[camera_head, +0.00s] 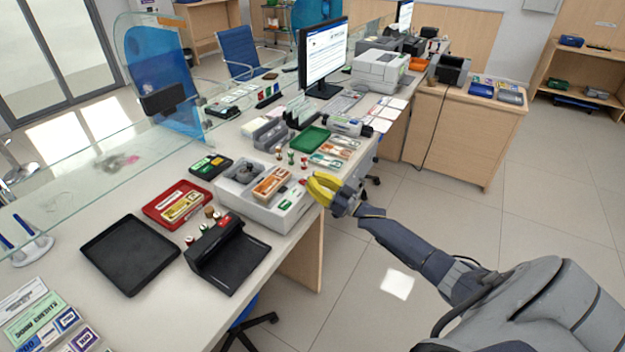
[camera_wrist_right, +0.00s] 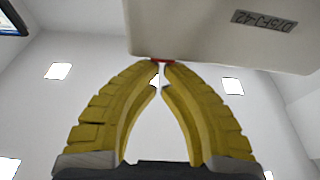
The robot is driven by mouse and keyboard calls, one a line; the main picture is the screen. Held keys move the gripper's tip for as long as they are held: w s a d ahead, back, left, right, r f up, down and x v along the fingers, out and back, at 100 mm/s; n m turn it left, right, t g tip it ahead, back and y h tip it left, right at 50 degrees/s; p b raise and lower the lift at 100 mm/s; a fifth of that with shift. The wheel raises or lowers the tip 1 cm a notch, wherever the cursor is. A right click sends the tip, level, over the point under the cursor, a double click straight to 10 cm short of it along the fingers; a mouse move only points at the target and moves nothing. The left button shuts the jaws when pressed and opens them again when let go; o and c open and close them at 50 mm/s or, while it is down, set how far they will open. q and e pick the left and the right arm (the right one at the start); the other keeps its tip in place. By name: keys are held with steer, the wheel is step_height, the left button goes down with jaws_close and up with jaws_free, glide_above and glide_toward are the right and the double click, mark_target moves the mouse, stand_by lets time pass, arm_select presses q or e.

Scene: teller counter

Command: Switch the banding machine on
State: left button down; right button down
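The banding machine (camera_head: 262,214) is the light grey box on the near counter, with an orange banknote bundle (camera_head: 272,183) on top and a small green mark on its front part. My right gripper (camera_head: 311,184) is at the machine's right end, its yellow fingers pointing at it. In the right wrist view the fingers (camera_wrist_right: 161,62) come together at the tips, at the lower edge of the pale casing (camera_wrist_right: 205,32). A small red part (camera_wrist_right: 152,60) shows right at the tips, probably the switch; I cannot tell whether they touch it. My left gripper is out of view.
Left of the machine are a black device (camera_head: 228,257), a black tray (camera_head: 130,254) and a red tray (camera_head: 160,208). A green tray (camera_head: 309,140), stamps and banknotes lie behind it. A glass screen (camera_head: 110,160) runs along the far side. Open floor lies right.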

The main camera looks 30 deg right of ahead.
steer(key=shift+r, duration=0.1)
steer(key=s+d, duration=0.4)
steer(key=s, duration=0.4)
steer(key=shift+s+f, duration=0.3)
steer(key=shift+f, duration=0.05)
steer(key=shift+d, duration=0.1)
stand_by(0.4)
